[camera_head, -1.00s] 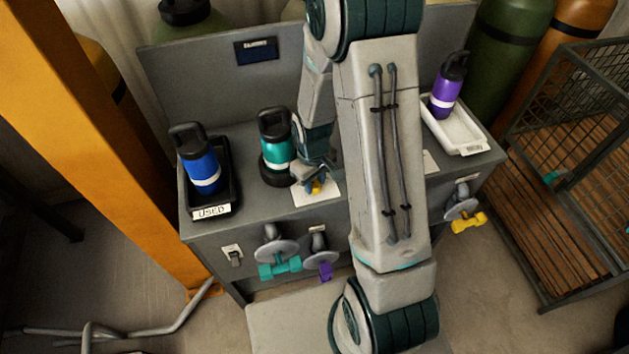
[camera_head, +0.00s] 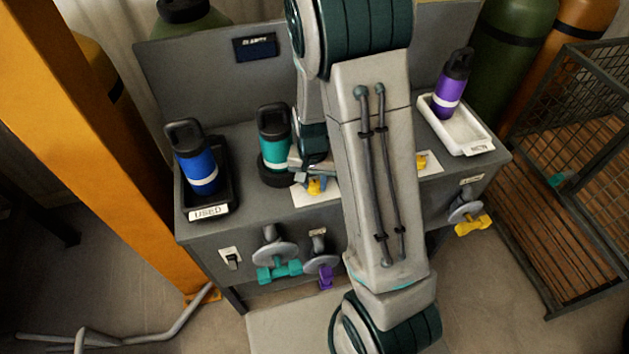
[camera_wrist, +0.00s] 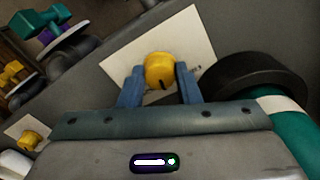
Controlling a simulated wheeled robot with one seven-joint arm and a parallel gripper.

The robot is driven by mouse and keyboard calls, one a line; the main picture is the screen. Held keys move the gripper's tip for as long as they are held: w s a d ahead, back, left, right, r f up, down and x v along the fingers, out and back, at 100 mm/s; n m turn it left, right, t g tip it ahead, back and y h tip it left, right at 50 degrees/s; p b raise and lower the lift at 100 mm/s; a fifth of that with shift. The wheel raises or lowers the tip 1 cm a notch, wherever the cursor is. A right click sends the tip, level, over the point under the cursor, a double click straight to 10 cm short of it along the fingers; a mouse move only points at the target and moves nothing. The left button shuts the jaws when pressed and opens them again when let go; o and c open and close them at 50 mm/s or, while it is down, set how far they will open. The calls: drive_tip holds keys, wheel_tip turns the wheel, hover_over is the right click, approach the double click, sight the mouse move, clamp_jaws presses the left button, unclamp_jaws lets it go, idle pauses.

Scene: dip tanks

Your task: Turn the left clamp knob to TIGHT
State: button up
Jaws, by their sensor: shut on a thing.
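The left clamp knob (camera_head: 316,187) is yellow and stands on a white plate on the top of the grey bench, just right of the teal bottle. In the wrist view the knob (camera_wrist: 160,70) sits between the two blue fingers of my gripper (camera_wrist: 159,86), which is shut on it. A dark pointer line shows on the knob's near side. A small mark on the plate is too small to read. A second yellow knob (camera_head: 421,162) on its own plate is to the right, partly behind my arm; it also shows in the wrist view (camera_wrist: 30,141).
The teal bottle (camera_head: 273,136) stands in a dark round holder (camera_wrist: 256,84) close beside my gripper. A blue bottle (camera_head: 193,160) stands in a black tray at left, a purple bottle (camera_head: 453,84) in a white tray at right. Valve handles (camera_head: 279,271) stick out from the bench front.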

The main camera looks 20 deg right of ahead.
sight(313, 183)
drive_tip(key=m, duration=0.3)
drive_tip(key=shift+m+p, duration=0.3)
drive_tip(key=shift+w+m+p, duration=0.1)
drive_tip(key=shift+m+p, duration=0.25)
drive_tip(key=shift+m, duration=1.15)
drive_tip(key=o, duration=1)
drive_tip(key=shift+r, duration=0.1)
wheel_tip(313, 183, up, 14)
drive_tip(key=shift+w+a+f+p, duration=0.1)
drive_tip(key=shift+w+f+p, duration=0.1)
drive_tip(key=shift+p, duration=0.25)
drive_tip(key=shift+s+r, duration=0.1)
